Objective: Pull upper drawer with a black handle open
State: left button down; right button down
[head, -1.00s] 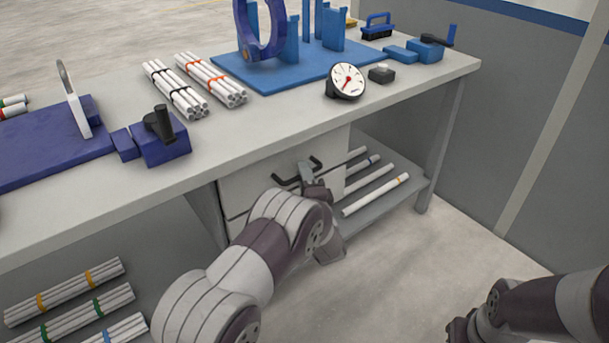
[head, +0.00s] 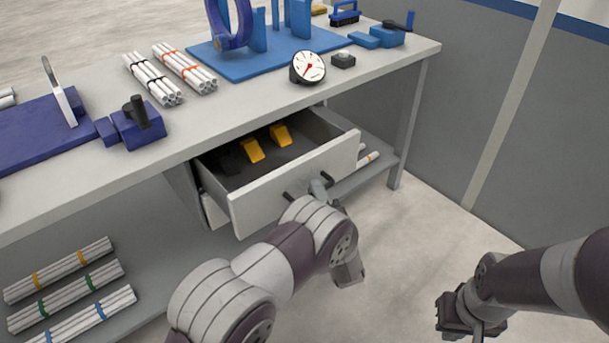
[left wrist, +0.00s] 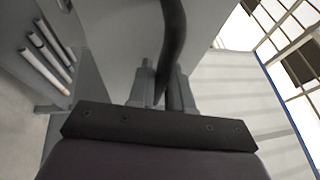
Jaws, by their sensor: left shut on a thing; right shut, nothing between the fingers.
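The upper drawer (head: 290,183) is pulled out from under the workbench, with its inside showing. Its black handle (head: 290,197) is on the white front and is partly hidden by my left arm. My left gripper (head: 320,188) is shut on the handle; in the left wrist view the dark curved handle (left wrist: 173,50) runs between the fingers (left wrist: 166,88). My right gripper (head: 468,318) is at the lower right, away from the drawer, shut and empty; its fingertips are hard to see.
Yellow pieces (head: 252,151) lie in the drawer. The workbench top (head: 250,107) carries pipe bundles (head: 183,68), a gauge (head: 307,68) and blue fixtures (head: 275,57). A shelf beside the drawer holds white pipes (head: 368,158). The floor at right is clear.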

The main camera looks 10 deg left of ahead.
pick_arm(q)
jog(key=s+d+p, duration=0.2)
jog(key=s+d, duration=0.7)
jog(key=d, duration=0.3)
jog(key=shift+s+d, duration=0.3)
jog(key=shift+s, duration=0.1)
jog(key=c, duration=1.1)
grip_release()
jog(key=p+v, duration=0.1)
jog(key=v, duration=1.1)
jog(key=shift+s+d+f, duration=0.15)
jog(key=shift+s+d, duration=0.05)
jog(key=shift+s, duration=0.05)
